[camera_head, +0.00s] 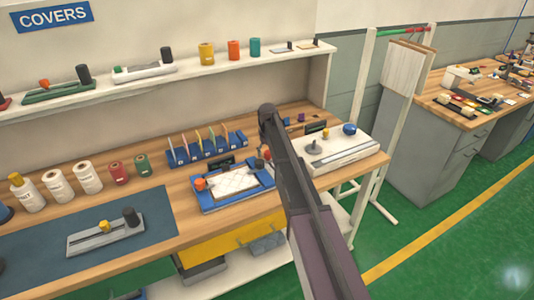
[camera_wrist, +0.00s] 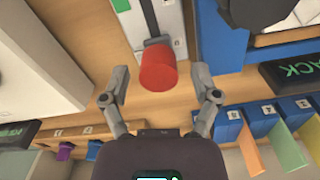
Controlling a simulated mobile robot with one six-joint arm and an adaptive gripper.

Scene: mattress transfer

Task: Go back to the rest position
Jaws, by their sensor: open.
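In the wrist view my gripper (camera_wrist: 160,97) is open, with its two fingers spread apart and nothing held between them. A red cylinder (camera_wrist: 157,72) on a dark lever lies ahead of the gap between the fingertips; I cannot tell how far below them it is. In the head view my dark arm crosses the right part of the wooden bench (camera_head: 160,187) and hides most of the gripper. A blue tray (camera_head: 235,203) with a white quilted pad (camera_head: 236,182) lies on the bench left of the arm. The blue tray also shows at the wrist view's upper right.
A blue rack (camera_head: 207,152) with upright coloured dividers stands behind the tray. A white machine (camera_head: 330,152) with a blue knob stands right of the arm. A shelf (camera_head: 190,75) with jars and small devices runs above the bench. Green floor (camera_head: 430,240) is open at the right.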

